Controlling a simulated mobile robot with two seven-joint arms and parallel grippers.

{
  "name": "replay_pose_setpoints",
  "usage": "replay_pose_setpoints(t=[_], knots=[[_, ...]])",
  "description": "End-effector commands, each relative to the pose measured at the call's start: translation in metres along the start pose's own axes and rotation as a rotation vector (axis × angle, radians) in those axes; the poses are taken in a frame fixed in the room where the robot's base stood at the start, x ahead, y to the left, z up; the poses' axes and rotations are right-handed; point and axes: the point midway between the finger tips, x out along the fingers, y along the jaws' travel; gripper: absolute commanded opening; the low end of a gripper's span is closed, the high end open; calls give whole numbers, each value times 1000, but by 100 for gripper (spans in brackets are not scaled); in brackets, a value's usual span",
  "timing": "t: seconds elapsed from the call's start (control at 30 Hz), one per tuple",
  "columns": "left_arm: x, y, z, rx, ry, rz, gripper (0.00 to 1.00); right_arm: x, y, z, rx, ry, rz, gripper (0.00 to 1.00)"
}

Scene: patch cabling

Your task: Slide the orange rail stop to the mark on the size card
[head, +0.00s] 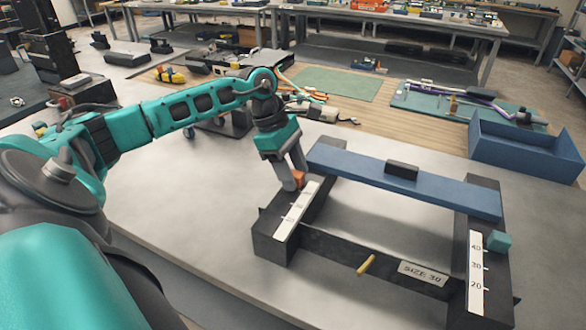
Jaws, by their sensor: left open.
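The orange rail stop (300,176) sits on the left rail of a dark frame, near the far end of a white scale strip (290,222). My left gripper (293,179) points down at the stop with open fingers. The fingers hide part of the stop, and I cannot tell whether they touch it. The size card (423,273) on the front bar reads "SIZE 30". The left strip's numbers are too small to read. My right gripper is not in view.
A blue crossbar (400,183) with a black block (401,169) spans the rails. The right rail has a strip (476,273) marked 40, 30, 20 and a teal block (498,242). A yellow piece (366,265) is at the front bar. A blue bin (525,150) stands behind right.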

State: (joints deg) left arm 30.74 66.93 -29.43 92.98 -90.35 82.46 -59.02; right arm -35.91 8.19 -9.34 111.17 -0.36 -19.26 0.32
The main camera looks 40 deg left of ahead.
Motion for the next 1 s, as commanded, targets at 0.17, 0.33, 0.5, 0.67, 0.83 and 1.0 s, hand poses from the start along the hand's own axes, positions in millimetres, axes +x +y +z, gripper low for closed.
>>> replay_pose_setpoints(t=[0.17, 0.33, 0.5, 0.67, 0.83, 1.0], knots=[[0, 0, 0, 0, 0, 0, 42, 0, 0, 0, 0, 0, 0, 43], [0, 0, 0, 0, 0, 0, 26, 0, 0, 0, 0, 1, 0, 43], [0, 0, 0, 0, 0, 0, 10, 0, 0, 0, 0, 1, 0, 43], [0, 0, 0, 0, 0, 0, 0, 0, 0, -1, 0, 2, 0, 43], [-1, 0, 0, 0, 0, 0, 0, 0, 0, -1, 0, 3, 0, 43], [-1, 0, 0, 0, 0, 1, 0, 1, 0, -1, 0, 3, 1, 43]])
